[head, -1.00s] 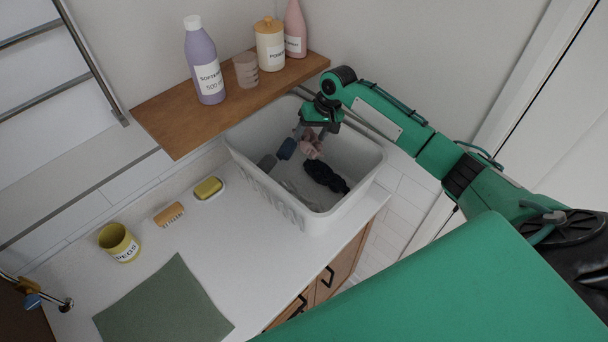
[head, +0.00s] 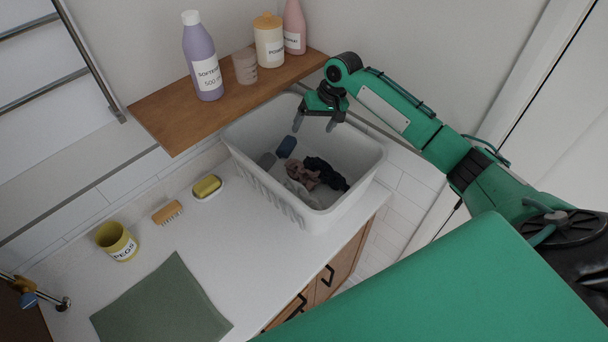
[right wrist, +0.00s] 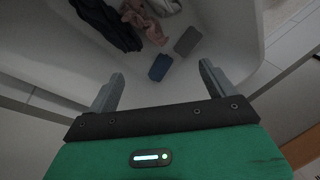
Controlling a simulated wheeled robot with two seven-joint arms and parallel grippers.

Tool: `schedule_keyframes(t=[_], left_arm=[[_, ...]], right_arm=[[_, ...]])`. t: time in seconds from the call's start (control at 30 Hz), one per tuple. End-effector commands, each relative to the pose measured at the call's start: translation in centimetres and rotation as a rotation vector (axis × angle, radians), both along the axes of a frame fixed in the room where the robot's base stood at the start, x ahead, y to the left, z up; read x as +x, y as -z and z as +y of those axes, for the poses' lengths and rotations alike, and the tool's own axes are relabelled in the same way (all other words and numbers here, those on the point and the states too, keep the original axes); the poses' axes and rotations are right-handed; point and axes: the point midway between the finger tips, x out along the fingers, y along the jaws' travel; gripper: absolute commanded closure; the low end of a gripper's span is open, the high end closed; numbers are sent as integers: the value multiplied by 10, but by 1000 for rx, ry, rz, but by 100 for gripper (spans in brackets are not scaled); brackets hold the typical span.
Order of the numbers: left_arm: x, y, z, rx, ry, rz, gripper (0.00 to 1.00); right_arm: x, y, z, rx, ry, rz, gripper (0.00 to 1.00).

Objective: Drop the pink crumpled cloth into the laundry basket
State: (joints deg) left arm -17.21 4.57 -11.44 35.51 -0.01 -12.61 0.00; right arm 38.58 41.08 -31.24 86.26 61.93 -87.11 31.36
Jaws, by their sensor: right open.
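The pink crumpled cloth (head: 299,174) lies inside the white laundry basket (head: 336,213), beside a black cloth (head: 327,173). The pink cloth also shows in the right wrist view (right wrist: 144,22), at the top between the black cloth and a pale cloth. My right gripper (head: 314,126) is open and empty above the back part of the basket, apart from the pink cloth. Its two fingers (right wrist: 160,82) are spread in the right wrist view with nothing between them. My left gripper is not in view.
A blue item (head: 286,147), a grey item (head: 267,161) and a pale cloth (head: 297,190) also lie in the basket. A wooden shelf (head: 172,122) with bottles is close behind. The counter (head: 215,245) holds a sponge dish, a brush, a yellow pegs pot (head: 117,241) and a green mat.

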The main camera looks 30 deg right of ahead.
Motion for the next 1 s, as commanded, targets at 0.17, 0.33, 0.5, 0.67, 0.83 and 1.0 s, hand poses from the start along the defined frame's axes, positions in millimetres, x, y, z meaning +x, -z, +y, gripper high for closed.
schedule_keyframes(t=[0.17,0.33,0.5,0.67,0.83,1.0], left_arm=[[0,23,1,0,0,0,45],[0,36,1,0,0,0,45],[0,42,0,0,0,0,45],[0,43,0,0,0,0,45],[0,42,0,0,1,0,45],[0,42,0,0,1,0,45]], right_arm=[[-7,-36,-13,-1,1,-6,14],[-14,-71,-22,-1,1,-5,14],[-18,-93,-27,1,-1,-2,14],[-20,-101,-29,1,0,-1,14],[-20,-102,-29,0,1,0,14],[-20,-102,-29,0,0,0,14]])
